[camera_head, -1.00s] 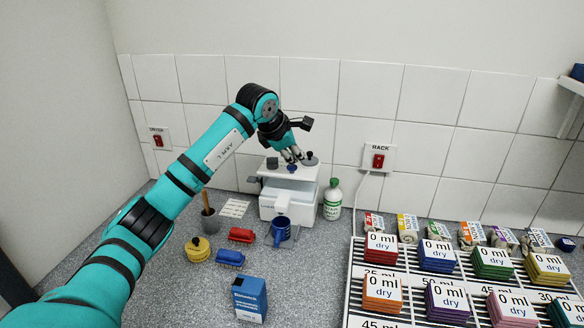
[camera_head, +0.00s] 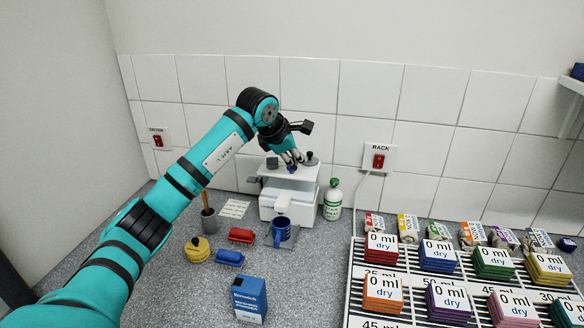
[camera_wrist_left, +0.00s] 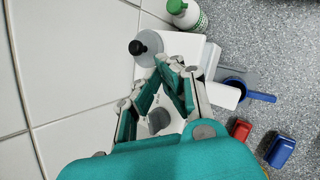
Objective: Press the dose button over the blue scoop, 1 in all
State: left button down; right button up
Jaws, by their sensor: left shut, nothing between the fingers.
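The white dosing machine (camera_head: 275,209) stands against the tiled wall. The blue scoop (camera_head: 281,222) sits under its spout, and its blue handle shows in the wrist view (camera_wrist_left: 262,97). A small blue button (camera_head: 292,170) is on top of the machine, partly hidden by my fingers. My left gripper (camera_head: 292,162) is shut and empty, pointing down with its fingertips at or just above this button; I cannot tell whether they touch. In the wrist view the closed fingertips (camera_wrist_left: 166,62) cover the button. My right gripper is not in view.
A black knob (camera_wrist_left: 140,47) and a grey knob (camera_wrist_left: 158,121) flank my fingers on the machine top. A green-capped bottle (camera_head: 332,203) stands at its right. A rack (camera_head: 350,270) fills the right.

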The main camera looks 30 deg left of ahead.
pick_arm(q)
jog(key=shift+f, duration=0.5)
jog(key=shift+r, duration=0.1)
dwell(0.4)
jog(key=shift+r+p, duration=0.6)
jog(key=shift+r, duration=0.45)
jog(key=shift+r+p, duration=1.85)
jog(key=shift+r, duration=0.65)
